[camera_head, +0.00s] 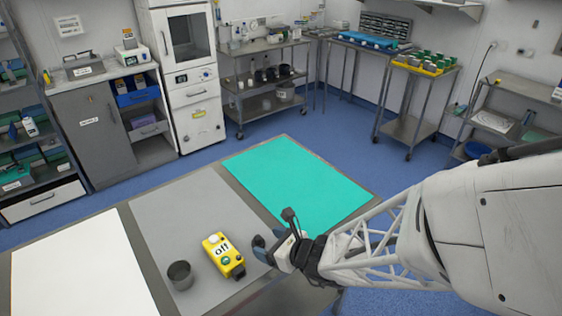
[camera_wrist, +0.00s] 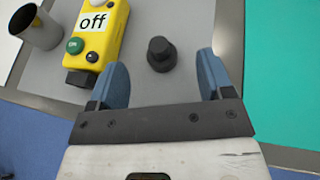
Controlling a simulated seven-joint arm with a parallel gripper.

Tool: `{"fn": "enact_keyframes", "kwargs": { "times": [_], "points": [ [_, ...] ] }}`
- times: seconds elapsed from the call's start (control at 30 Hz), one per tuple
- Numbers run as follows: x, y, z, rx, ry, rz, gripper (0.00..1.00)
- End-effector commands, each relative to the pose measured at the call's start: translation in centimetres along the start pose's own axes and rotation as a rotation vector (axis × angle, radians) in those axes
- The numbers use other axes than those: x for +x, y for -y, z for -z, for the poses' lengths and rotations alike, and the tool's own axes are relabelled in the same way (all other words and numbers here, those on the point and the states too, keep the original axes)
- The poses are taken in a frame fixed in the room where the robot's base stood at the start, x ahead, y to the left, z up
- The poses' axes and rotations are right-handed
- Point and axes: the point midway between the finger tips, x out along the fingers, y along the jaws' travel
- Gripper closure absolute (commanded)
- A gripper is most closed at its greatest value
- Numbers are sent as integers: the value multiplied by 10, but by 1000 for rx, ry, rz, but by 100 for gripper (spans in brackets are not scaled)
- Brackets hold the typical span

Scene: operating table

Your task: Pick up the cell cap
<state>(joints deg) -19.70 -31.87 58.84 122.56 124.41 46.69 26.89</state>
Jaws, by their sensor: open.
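A small dark round cap with a narrower raised top, which looks like the cell cap (camera_wrist: 160,57), stands on the grey mat (camera_wrist: 165,15) in the wrist view. My gripper (camera_wrist: 162,64) is open, with its two blue fingers apart and nothing held. The cap appears in the gap between the fingertips, near their tips; how far below them it lies is hard to tell. In the head view my gripper (camera_head: 264,247) is over the right side of the grey mat, just right of the yellow box, and the cap is not visible there.
A yellow box (camera_head: 217,245) labelled "off", with buttons, lies close left of my gripper. A metal cup (camera_head: 180,275) stands left of the box. A teal mat (camera_head: 295,180) lies bare to the right, and a white mat (camera_head: 80,265) to the left.

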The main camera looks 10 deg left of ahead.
Motion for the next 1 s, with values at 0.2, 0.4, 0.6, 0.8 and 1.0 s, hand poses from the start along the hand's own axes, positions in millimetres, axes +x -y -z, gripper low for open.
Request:
{"fn": "enact_keyframes", "kwargs": {
  "times": [0.2,0.4,0.6,0.8,1.0],
  "points": [
    [20,-1,-1,0,0,-2,26],
    [39,-1,-1,1,0,-2,26],
    [47,-1,-1,0,0,-1,26],
    [47,0,-1,0,0,0,26],
    [47,0,-1,0,0,0,26]
  ]
}}
